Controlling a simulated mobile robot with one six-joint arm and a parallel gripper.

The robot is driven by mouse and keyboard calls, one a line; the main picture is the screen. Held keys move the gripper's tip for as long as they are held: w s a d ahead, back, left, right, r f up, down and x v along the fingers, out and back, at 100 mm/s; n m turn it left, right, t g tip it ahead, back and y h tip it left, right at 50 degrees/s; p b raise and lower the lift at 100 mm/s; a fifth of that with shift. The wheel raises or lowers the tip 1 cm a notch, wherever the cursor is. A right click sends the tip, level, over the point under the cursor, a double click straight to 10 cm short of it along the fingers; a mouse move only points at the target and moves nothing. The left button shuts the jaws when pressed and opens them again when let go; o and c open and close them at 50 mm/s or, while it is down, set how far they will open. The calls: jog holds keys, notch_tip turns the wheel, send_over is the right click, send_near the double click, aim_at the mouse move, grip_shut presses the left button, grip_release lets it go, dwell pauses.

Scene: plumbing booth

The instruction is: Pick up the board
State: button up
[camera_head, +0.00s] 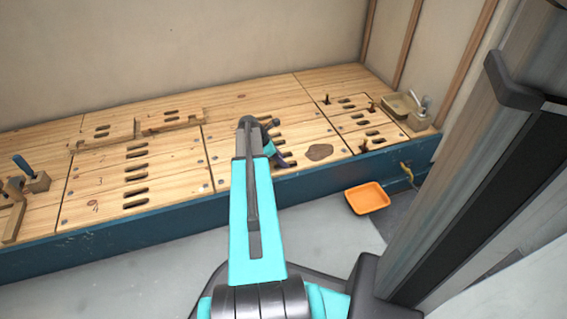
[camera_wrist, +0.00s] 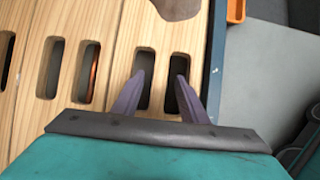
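The floor is laid with light wooden boards that have oval slots. The front board of the middle section, bearing a dark brown patch (camera_head: 319,152), lies flat along the blue edge; this board (camera_wrist: 160,35) also shows in the wrist view. My gripper (camera_wrist: 164,70) is over it with its two grey fingers apart, one at each of two neighbouring slots, a strip of wood between them. I cannot tell whether the fingertips reach into the slots. In the head view my gripper (camera_head: 280,152) is partly hidden by my arm.
A blue base rim (camera_head: 150,219) runs along the front. An orange tray (camera_head: 367,198) is on the grey floor. Tools and a tan tray (camera_head: 402,104) lie at right; wooden blocks and a blue-handled tool (camera_head: 24,167) at left. A copper-coloured pipe (camera_wrist: 94,75) shows through a slot.

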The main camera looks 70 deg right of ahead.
jog(key=shift+c, duration=0.3)
grip_shut()
jog(key=shift+r+b, duration=0.2)
jog(key=shift+b, duration=0.4)
jog(key=shift+r+p, duration=1.35)
jog(key=shift+r, duration=0.45)
jog(key=w+a+p, duration=0.1)
jog(key=a+p, duration=0.1)
jog(key=a, duration=0.2)
jog(key=w+a+r+p, duration=0.1)
jog(key=w+a, duration=0.1)
jog(key=a, duration=0.2)
jog(key=w+a+p, duration=0.2)
jog(key=a, duration=0.3)
jog(key=shift+a+r+p, duration=0.1)
jog(key=shift+r+p, duration=0.2)
jog(key=shift+w+a, duration=0.35)
jog(key=shift+a, duration=0.55)
jog(key=shift+s, duration=0.1)
